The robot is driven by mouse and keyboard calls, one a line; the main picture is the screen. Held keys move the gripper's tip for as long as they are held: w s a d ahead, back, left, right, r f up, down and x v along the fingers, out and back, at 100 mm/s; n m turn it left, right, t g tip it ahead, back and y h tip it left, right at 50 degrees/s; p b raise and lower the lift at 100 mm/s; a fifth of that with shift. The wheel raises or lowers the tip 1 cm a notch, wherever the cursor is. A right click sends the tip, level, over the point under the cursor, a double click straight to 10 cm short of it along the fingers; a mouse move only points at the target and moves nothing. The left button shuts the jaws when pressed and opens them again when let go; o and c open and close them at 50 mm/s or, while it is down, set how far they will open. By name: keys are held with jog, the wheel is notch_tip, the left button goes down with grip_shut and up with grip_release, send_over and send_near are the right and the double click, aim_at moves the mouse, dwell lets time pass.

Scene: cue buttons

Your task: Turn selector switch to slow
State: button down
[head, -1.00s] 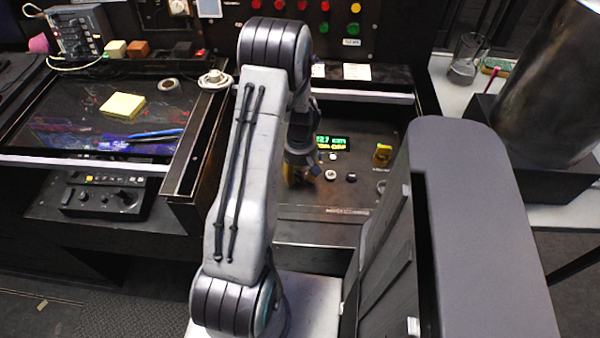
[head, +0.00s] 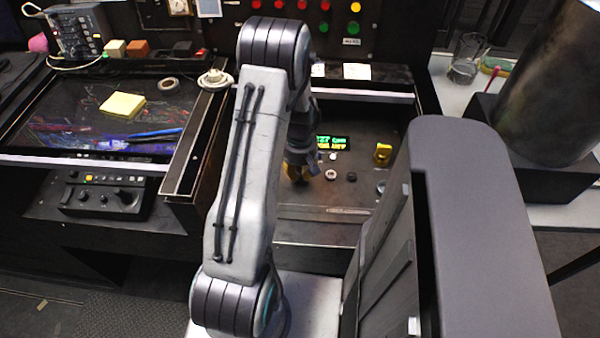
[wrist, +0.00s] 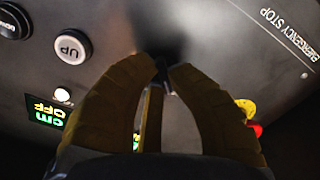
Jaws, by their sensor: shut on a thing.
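My gripper (wrist: 165,66) shows in the wrist view with its yellow-brown fingers closed around a small dark knob, apparently the selector switch (wrist: 161,72), on the dark control panel (wrist: 215,50). The fingers hide most of the knob, so its pointer and any slow mark cannot be read. In the head view my gripper (head: 296,173) is low at the panel, partly behind my arm. The green and yellow display (head: 332,142) is right of it; its lower line seems to end in OFF.
A white UP button (wrist: 72,47) and a black DOWN button (wrist: 12,20) lie beside the fingers. A red and yellow button (wrist: 257,129) is on the other side, near an EMERGENCY STOP label (wrist: 287,33).

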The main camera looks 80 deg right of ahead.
aim_at(300, 175)
jog(key=m+b, duration=0.2)
jog(key=m, duration=0.2)
jog(key=shift+f, duration=0.15)
jog(key=shift+s+a+m+b, duration=0.15)
jog(key=shift+m+b, duration=0.55)
jog(key=shift+m, duration=1.5)
jog(key=c, duration=1.2)
grip_release()
notch_tip(300, 175, up, 12)
